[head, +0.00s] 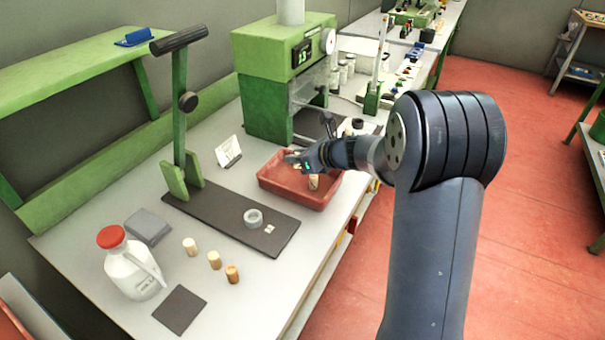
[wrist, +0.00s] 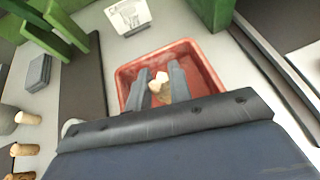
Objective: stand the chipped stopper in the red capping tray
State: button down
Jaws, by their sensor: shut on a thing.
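The red capping tray (head: 331,191) sits on the bench beside the green press; it also shows in the wrist view (wrist: 214,88). My gripper (head: 294,159) is over the tray, its fingers slanting down to the left. In the wrist view my gripper (wrist: 158,82) is shut on a pale cork stopper (wrist: 155,87) between its fingers. Its top looks notched, or a second cork overlaps it; I cannot tell which. In the head view a cork stopper (head: 313,182) shows upright in the tray, below the gripper. The fingers partly hide the held stopper, and whether it touches the tray floor is unclear.
Three cork stoppers (head: 214,260) stand on the bench at the front left. A dark base plate carries a green lever stand (head: 180,120) and a grey ring (head: 253,218). A white card (head: 228,152) stands behind the tray. A red-capped bottle (head: 130,270) is far left.

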aim_at(298, 182)
jog(key=shift+f+b, duration=0.35)
jog(key=shift+f, duration=2.25)
jog(key=shift+f, duration=0.1)
jog(key=shift+f, duration=0.15)
jog(key=c, duration=1.3)
grip_release()
jog(key=shift+r, duration=0.3)
jog(key=shift+s+d+r, duration=0.15)
jog(key=shift+s+d, duration=0.05)
jog(key=shift+s, duration=0.05)
jog(key=v, duration=1.1)
jog(key=shift+s+d, duration=0.15)
